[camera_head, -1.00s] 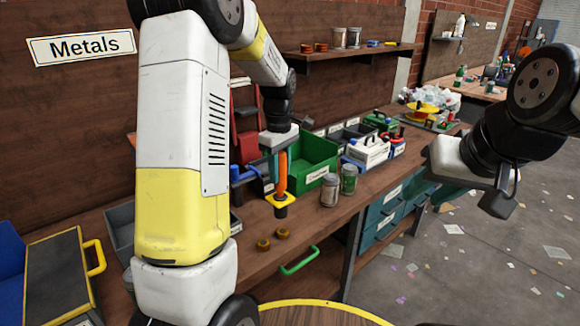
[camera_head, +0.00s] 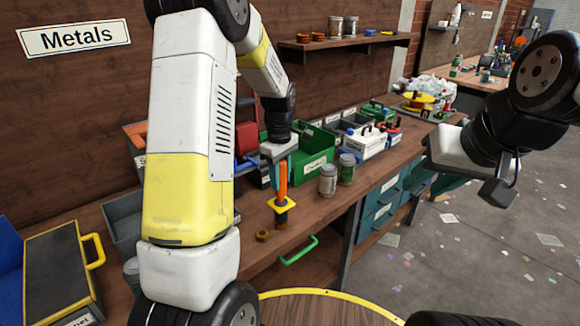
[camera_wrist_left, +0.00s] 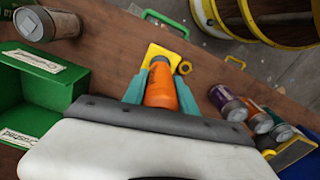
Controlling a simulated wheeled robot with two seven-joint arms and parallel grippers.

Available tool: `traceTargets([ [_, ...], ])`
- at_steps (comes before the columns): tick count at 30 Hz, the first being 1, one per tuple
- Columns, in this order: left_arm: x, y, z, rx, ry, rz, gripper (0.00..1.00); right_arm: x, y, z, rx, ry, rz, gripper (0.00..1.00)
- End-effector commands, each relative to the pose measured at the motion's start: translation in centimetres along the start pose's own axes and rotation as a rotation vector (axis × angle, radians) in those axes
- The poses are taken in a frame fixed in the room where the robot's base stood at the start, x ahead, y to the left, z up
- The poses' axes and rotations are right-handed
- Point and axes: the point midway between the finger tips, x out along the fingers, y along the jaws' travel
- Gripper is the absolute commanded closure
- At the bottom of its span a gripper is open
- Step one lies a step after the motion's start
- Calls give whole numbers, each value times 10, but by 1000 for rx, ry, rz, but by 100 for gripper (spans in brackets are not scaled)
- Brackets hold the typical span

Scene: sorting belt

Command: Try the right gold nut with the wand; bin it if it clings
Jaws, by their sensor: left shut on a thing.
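My left gripper (camera_head: 277,168) is shut on the orange-handled wand (camera_head: 283,186) and holds it upright over the workbench. The wand's yellow square plate (camera_head: 282,206) is low, right above the right gold nut (camera_head: 281,224), which is partly covered by it. I cannot tell whether plate and nut touch. The left gold nut (camera_head: 262,236) lies on the bench, just left of the wand. In the left wrist view the teal fingers grip the orange handle (camera_wrist_left: 161,92), and one nut (camera_wrist_left: 184,68) shows beside the yellow plate. My right gripper (camera_head: 497,190) hangs away at the right.
A green bin (camera_head: 318,165) labelled "Crushed" stands behind the wand, with two jars (camera_head: 328,180) to its right. A grey bin (camera_head: 122,222) is at the left. A green handle (camera_head: 298,250) sits on the bench front. Bare bench lies around the nuts.

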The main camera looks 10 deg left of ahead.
Motion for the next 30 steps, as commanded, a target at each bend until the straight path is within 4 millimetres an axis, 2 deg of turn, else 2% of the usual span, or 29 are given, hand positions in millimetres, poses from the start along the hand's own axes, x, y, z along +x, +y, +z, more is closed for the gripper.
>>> traceTargets([
  [30,7,0,0,1,0,1,100,0,0,0,0,0,0,64],
])
